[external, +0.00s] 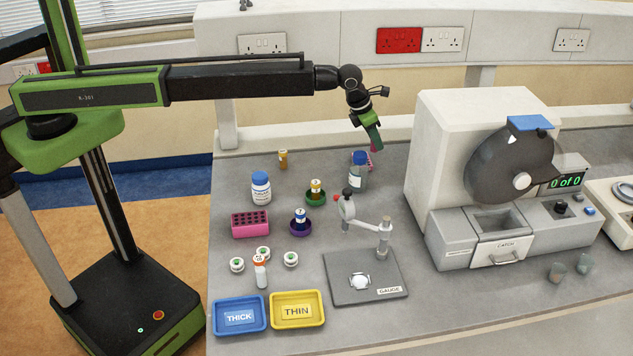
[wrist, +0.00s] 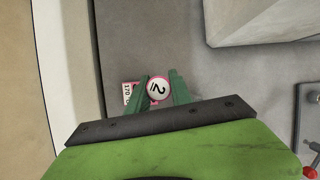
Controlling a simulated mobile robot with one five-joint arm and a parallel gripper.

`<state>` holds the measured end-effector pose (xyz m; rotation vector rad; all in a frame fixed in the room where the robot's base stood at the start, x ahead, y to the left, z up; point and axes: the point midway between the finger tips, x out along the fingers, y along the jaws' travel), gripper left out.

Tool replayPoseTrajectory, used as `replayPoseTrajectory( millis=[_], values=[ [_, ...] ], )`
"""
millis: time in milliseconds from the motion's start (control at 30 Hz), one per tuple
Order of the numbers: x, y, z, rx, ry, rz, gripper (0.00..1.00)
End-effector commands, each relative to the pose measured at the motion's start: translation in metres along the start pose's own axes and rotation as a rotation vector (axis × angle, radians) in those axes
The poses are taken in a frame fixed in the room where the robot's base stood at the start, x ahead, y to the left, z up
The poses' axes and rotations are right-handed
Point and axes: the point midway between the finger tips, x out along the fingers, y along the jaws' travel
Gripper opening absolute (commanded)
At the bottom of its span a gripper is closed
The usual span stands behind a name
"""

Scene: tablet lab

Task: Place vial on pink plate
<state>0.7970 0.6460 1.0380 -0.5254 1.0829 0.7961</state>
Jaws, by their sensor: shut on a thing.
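My gripper (external: 374,146) hangs over the back of the bench, beyond a blue-capped jar (external: 357,179). In the wrist view its green fingers (wrist: 160,90) are shut on a round white top with a pink-red rim and a dark 2, which I take as the vial (wrist: 158,87). The sides of the vial are hidden below its top. A pink-edged piece with a white label (wrist: 130,93) shows just left of it. Pink also shows beneath my gripper in the external view, partly behind the jar. I cannot clearly make out a pink plate.
Amber vials stand on a green plate (external: 308,199) and a purple plate (external: 291,230). Another amber vial (external: 283,160) stands behind. A white bottle (external: 261,191), pink rack (external: 250,229), gauge (external: 338,287), blue tray (external: 239,330), yellow tray (external: 296,325) and large machine (external: 440,150) surround.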

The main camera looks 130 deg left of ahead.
Motion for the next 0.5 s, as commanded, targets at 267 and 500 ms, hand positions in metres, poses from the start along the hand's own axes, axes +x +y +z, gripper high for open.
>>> replayPoseTrajectory(
  millis=[267,500],
  values=[
    [-0.033,0.063,0.001,-0.066,0.010,0.028,0.00],
    [-0.019,0.065,-0.004,-0.070,0.010,0.030,0.00]
  ],
)
